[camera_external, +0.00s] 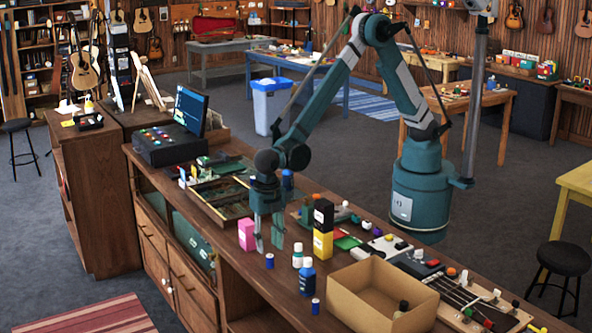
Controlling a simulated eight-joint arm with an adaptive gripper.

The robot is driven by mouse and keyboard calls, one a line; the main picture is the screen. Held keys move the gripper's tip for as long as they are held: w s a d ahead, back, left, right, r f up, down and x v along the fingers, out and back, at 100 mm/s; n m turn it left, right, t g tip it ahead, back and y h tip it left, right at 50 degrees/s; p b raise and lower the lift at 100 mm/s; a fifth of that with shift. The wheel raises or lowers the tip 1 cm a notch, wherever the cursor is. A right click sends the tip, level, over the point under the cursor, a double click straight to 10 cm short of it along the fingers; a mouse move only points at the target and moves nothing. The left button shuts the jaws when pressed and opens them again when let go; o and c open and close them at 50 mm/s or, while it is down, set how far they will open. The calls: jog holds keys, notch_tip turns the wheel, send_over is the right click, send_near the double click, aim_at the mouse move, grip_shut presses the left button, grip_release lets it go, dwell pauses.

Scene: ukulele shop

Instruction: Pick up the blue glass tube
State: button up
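Two small blue cylinders stand near the counter's front edge, one (270,261) just below my gripper and one (315,306) farther right. A blue bottle with a white cap (307,277) stands between them. Another dark blue object (287,180) shows behind my gripper. I cannot tell which of these is the blue glass tube. My gripper (269,242) points down over the counter, its two fingers apart and nothing seen between them. Its tips are just above and behind the left blue cylinder in the picture; whether they touch anything is unclear.
A pink box (247,235) stands close left of my gripper. A white bottle (297,256) and a black-and-yellow box stack (323,230) stand to its right. An open cardboard box (372,308) and a stringed instrument (465,298) fill the counter's right end. A wooden tray (222,205) lies left.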

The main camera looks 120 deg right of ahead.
aim_at(270, 256)
jog(key=shift+f, duration=0.65)
jog(key=shift+f, duration=0.15)
jog(key=shift+s+f+p, duration=0.15)
jog(key=shift+f+p, duration=0.75)
jog(key=shift+f, duration=1.55)
jog(key=c, duration=0.9)
